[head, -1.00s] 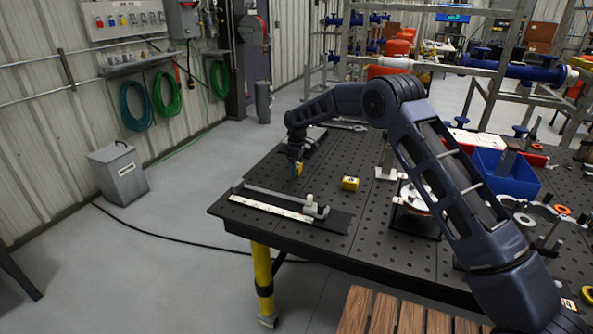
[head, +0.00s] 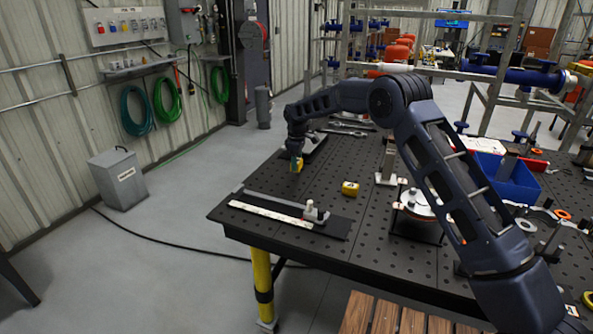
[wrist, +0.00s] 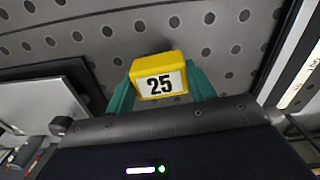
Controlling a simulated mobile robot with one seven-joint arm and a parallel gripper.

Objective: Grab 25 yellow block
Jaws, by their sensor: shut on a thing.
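The yellow block marked 25 (wrist: 159,77) is between the two green fingers of my gripper (wrist: 160,88) in the wrist view. Its white label faces the camera. My gripper is shut on it, one finger on each side. In the head view my gripper (head: 296,165) is over the far left part of the dark perforated table, with the yellow block (head: 298,161) small at its tip. I cannot tell if the block touches the table. A second yellow block (head: 350,188) sits on the table to the right; its number is too small to read.
The perforated table (head: 375,240) has bare room around the second block. A dark plate with a white measuring strip (head: 270,215) lies at the near left edge. A round disc piece (head: 418,203), a blue bin (head: 510,178) and loose hardware are to the right.

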